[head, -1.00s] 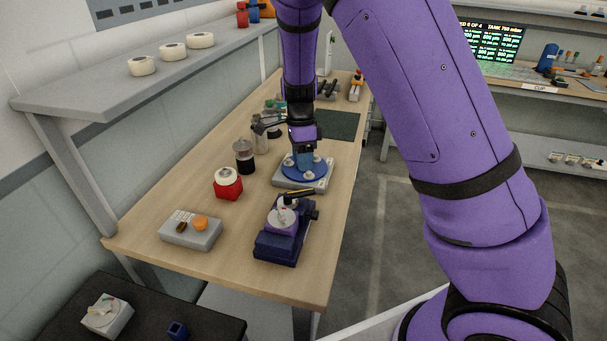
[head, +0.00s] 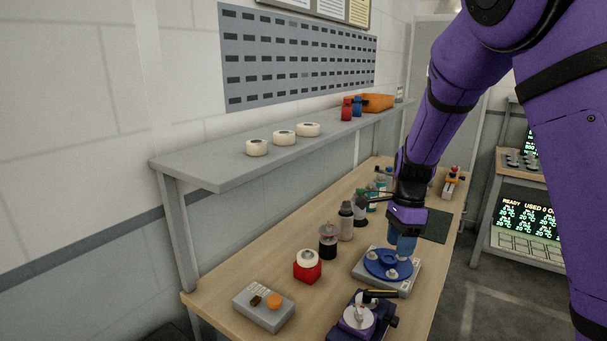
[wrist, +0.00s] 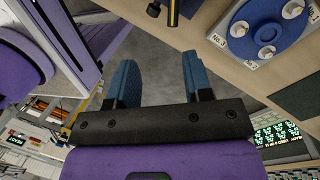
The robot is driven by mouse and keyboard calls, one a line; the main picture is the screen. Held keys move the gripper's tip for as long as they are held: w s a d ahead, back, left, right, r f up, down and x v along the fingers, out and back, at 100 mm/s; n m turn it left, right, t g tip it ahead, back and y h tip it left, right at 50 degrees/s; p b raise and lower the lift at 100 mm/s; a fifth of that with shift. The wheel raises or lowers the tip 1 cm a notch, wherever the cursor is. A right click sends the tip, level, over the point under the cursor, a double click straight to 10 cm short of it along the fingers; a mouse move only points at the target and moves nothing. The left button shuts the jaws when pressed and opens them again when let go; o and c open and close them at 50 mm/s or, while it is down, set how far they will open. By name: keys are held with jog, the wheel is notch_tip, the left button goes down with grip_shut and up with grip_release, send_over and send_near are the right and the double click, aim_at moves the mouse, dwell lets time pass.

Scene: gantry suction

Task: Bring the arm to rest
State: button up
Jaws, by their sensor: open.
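My gripper shows in the wrist view (wrist: 160,82) with its two blue fingers spread apart and nothing between them. In the head view its blue fingertips (head: 402,242) appear in front of or above the blue round plate (head: 378,266) on a grey base; I cannot tell the gap there. My purple arm (head: 450,85) reaches down from the upper right. In the wrist view the blue plate (wrist: 240,47) with white pegs lies at the upper right, off to the side of the fingers, and grey floor shows between them.
A dark blue device with a purple disc (head: 358,318) stands at the bench's front. A shelf (head: 215,172) with white rolls overhangs the bench (head: 235,272).

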jog(key=s+d+r+n+t, duration=0.3)
jog(key=s+r+n, duration=0.5)
jog(key=s, duration=0.5)
jog(key=s+d+r+n+t+h, duration=0.1)
jog(key=s+d+r+n+t, duration=0.2)
jog(key=s+r+n, duration=0.6)
jog(key=s+r+t, duration=0.1)
jog(key=s+r, duration=0.2)
jog(key=s, duration=0.2)
jog(key=shift+n, duration=0.3)
